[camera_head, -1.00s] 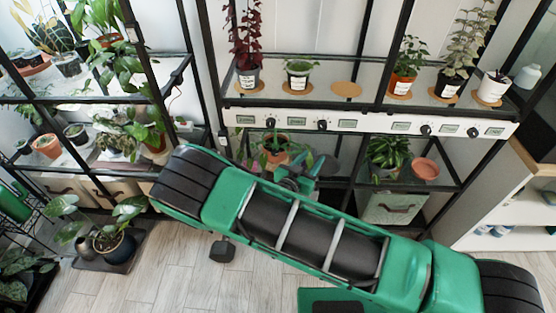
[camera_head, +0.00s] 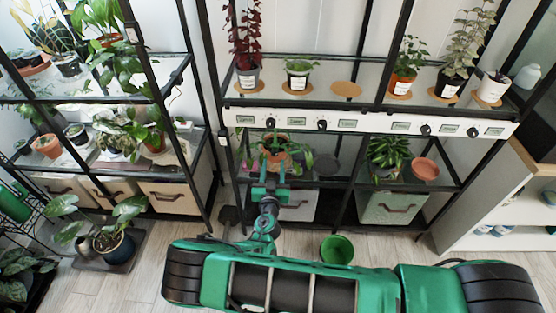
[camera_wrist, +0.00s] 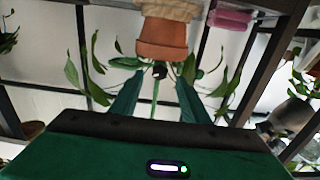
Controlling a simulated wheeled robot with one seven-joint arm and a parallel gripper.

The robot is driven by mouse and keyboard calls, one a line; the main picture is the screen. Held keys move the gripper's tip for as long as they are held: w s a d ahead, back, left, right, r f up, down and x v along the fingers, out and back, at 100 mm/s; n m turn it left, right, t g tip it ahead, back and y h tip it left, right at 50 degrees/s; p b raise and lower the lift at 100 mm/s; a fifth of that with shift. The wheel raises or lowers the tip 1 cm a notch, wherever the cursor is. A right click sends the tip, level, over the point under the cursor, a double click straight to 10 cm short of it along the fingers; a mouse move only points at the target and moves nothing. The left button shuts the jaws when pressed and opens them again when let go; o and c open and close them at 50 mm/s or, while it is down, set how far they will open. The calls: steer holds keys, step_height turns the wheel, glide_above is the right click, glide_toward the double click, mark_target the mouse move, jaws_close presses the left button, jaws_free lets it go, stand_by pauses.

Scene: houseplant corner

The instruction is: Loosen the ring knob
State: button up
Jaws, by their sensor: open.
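A white control panel (camera_head: 370,124) runs along the front of the middle shelf, with dark knobs beside small displays: left knob (camera_head: 271,123), second knob (camera_head: 322,125), third knob (camera_head: 426,130) and right knob (camera_head: 473,132). I cannot tell which is the ring knob. My gripper (camera_head: 270,167) is below the left knob, before a potted plant (camera_head: 277,151). In the wrist view, the open fingers of my gripper (camera_wrist: 158,98) point towards the inverted-looking terracotta pot (camera_wrist: 161,38). A small dark thing (camera_wrist: 159,71) shows between them; its identity is unclear. No knob is held.
Labelled pots stand on the shelf above the panel, including a red-leaved plant (camera_head: 247,78). A green bucket (camera_head: 337,249) stands on the floor. Black shelf posts border the bays.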

mark_target(275, 155)
steer(key=shift+w, duration=2.05)
steer(key=shift+d, duration=0.1)
